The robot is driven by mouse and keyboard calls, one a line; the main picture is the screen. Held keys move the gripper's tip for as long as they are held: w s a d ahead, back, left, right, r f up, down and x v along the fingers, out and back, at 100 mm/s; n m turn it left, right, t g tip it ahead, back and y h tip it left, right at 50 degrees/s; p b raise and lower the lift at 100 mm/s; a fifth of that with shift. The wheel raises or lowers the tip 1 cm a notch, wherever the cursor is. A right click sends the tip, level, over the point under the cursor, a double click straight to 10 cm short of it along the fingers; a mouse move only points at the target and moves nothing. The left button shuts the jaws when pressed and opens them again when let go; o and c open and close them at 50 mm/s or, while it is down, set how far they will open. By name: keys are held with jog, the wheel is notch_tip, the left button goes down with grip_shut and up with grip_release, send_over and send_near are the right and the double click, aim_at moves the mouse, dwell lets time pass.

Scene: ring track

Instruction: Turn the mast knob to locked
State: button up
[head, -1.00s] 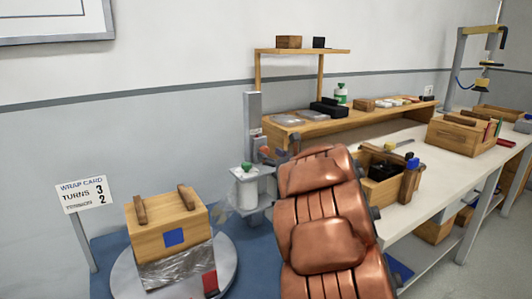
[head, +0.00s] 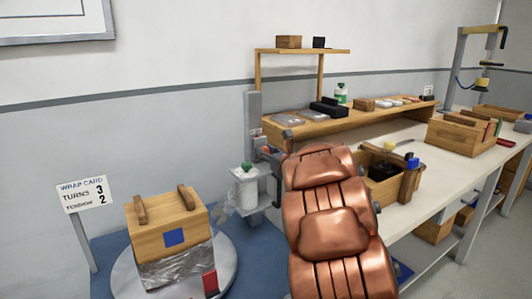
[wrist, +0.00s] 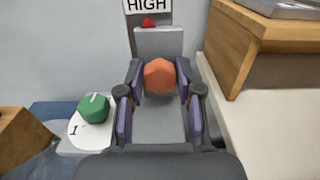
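The mast knob (wrist: 160,77) is an orange-red faceted knob on a grey block on the mast, straight ahead in the wrist view. My gripper (wrist: 160,70) is open, one fingertip on each side of this knob; I cannot tell whether the pads touch it. In the head view my gripper (head: 271,152) is at the mast (head: 253,108), with the knob mostly hidden behind it. A plate marked HIGH (wrist: 148,6) and a red pointer (wrist: 149,22) sit above the knob. No locked mark is readable.
A green knob (wrist: 93,107) on a white roll stands left of my gripper. A turntable (head: 232,270) carries a wooden crate (head: 158,240) partly wrapped in film. The workbench with a wooden shelf (head: 330,127) is close on the right.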

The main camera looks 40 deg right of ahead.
grip_shut()
